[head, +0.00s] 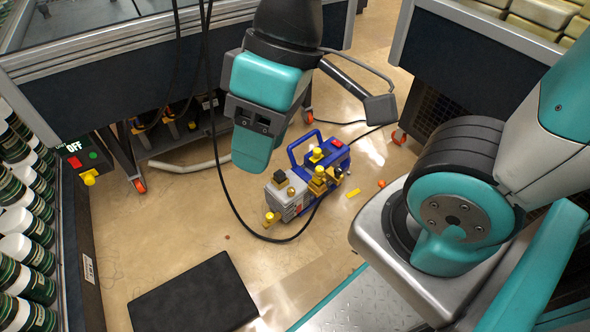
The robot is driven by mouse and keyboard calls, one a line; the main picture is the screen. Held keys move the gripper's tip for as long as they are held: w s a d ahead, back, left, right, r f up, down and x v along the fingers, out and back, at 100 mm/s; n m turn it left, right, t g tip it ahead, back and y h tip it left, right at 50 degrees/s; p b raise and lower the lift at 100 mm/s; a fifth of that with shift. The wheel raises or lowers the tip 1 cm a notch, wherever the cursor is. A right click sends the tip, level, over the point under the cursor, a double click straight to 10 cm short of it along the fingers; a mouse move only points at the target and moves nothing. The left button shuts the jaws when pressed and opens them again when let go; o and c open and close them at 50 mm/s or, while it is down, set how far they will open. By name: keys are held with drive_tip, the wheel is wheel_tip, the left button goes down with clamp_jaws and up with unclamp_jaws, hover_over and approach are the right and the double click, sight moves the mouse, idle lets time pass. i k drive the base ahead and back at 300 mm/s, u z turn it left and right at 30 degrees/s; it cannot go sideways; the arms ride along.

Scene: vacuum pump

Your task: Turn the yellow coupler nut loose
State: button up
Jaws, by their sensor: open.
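A blue and grey vacuum pump (291,194) stands on the floor near the middle of the head view. It has several yellow fittings: one at its front left (269,218), a cluster on its body (318,181) and one near its handle (316,155). I cannot tell which of these is the coupler nut. My gripper (252,160), with teal fingers, hangs above and to the left of the pump. It is open, apart from the pump, and nothing shows between its fingers, which overlap from this angle.
A black hose (228,190) loops down past my gripper to the pump. A black mat (193,296) lies front left. A switch box marked OFF (82,160) is on the left. A yellow piece (353,193) lies right of the pump. Carts stand behind. Floor left of the pump is clear.

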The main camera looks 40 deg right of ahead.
sight(319, 170)
drive_tip(key=u, duration=0.45)
drive_tip(key=k, duration=1.7)
drive_tip(key=z, duration=0.9)
drive_tip(key=i, duration=1.05)
